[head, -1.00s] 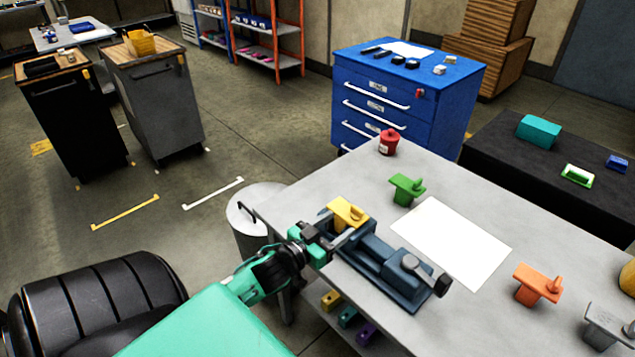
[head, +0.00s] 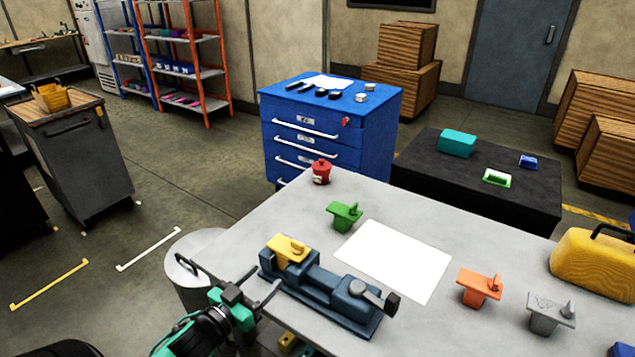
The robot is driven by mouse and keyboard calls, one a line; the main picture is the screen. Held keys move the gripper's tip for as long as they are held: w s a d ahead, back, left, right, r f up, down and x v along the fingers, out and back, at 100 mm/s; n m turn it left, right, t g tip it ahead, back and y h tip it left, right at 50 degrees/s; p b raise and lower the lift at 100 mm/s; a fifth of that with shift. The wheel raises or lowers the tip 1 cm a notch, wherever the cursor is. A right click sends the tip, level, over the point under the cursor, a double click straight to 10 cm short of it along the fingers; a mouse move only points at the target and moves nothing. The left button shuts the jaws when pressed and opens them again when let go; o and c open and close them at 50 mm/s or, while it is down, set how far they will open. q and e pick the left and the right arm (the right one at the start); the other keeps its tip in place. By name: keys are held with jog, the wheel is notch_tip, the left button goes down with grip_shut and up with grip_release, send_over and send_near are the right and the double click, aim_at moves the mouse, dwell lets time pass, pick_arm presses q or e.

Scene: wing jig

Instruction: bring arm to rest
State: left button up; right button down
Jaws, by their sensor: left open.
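My left gripper (head: 262,299) is at the lower left of the head view, just off the near left edge of the grey table. It is open and empty, its fingers pointing toward the dark blue vise. The vise (head: 335,299) stands on the table with a yellow part (head: 289,250) seated at its left end. The gripper is in front of and below the yellow part, apart from it. My right gripper is not in view.
On the table (head: 400,321) are a green part (head: 345,215), a red canister (head: 321,171), a white sheet (head: 394,259), an orange part (head: 480,287), a grey part (head: 551,313) and a yellow case (head: 595,262). A round bin (head: 183,265) stands beside the table's left edge.

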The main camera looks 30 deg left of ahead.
pick_arm(q)
jog(key=s+d+f+n+g+y, duration=0.1)
jog(key=s+d+f+g+y, duration=0.2)
jog(key=s+d+f+g, duration=0.45)
jog(key=s+d+f+m+g+h, duration=0.2)
jog(key=s+d+f+g, duration=0.1)
jog(key=s+d+g, duration=0.55)
notch_tip(320, 180, down, 32)
jog(key=s+a+r, duration=0.1)
jog(key=s, duration=0.1)
jog(key=s+a+f, duration=0.2)
jog(key=s+f, duration=0.7)
jog(key=s+a+f+g, duration=0.1)
jog(key=s+f, duration=0.9)
jog(key=shift+a+y+p, duration=0.3)
jog(key=shift+a+p, duration=0.1)
jog(key=shift+p, duration=0.05)
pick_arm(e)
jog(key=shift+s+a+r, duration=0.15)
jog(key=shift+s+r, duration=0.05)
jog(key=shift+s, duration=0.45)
